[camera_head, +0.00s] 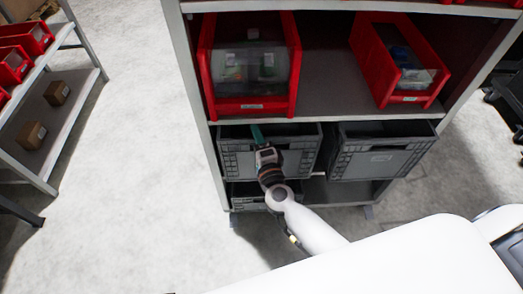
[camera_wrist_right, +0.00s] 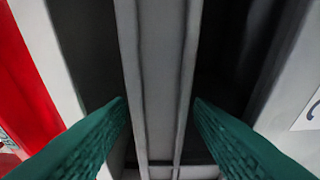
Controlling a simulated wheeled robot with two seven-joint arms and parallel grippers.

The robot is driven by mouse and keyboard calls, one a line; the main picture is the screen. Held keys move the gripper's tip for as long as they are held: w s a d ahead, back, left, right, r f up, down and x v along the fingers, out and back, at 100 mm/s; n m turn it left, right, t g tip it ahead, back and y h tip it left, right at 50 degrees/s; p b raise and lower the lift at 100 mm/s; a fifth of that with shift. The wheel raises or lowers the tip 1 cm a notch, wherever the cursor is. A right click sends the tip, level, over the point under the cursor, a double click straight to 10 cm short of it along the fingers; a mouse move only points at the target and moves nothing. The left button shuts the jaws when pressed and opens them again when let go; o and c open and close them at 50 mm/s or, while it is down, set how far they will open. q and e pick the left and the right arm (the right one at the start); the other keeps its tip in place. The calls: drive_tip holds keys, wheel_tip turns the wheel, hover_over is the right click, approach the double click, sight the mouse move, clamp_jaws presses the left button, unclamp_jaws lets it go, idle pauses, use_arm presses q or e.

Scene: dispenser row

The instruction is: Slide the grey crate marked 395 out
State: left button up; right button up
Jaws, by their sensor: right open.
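Two grey crates stand side by side on a shelf below the red bins: a left crate (camera_head: 300,153) and a right crate (camera_head: 382,158). Their label numbers are too small to read, so I cannot tell which is 395. My right gripper (camera_head: 257,133) is at the front top edge of the left crate and hides part of its front. In the right wrist view the teal fingers of the right gripper (camera_wrist_right: 160,105) are open, one on each side of a grey rim (camera_wrist_right: 158,60), with visible gaps. My left gripper is not in view.
Red bins (camera_head: 252,107) and (camera_head: 408,98) stand on the shelf above the crates. Another grey crate (camera_head: 243,194) sits on the lower shelf, partly hidden by my arm. A second rack (camera_head: 62,130) stands at the left. The floor (camera_head: 130,200) between is clear.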

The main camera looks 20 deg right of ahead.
drive_tip(key=shift+w, duration=0.5)
clamp_jaws()
idle(1.2)
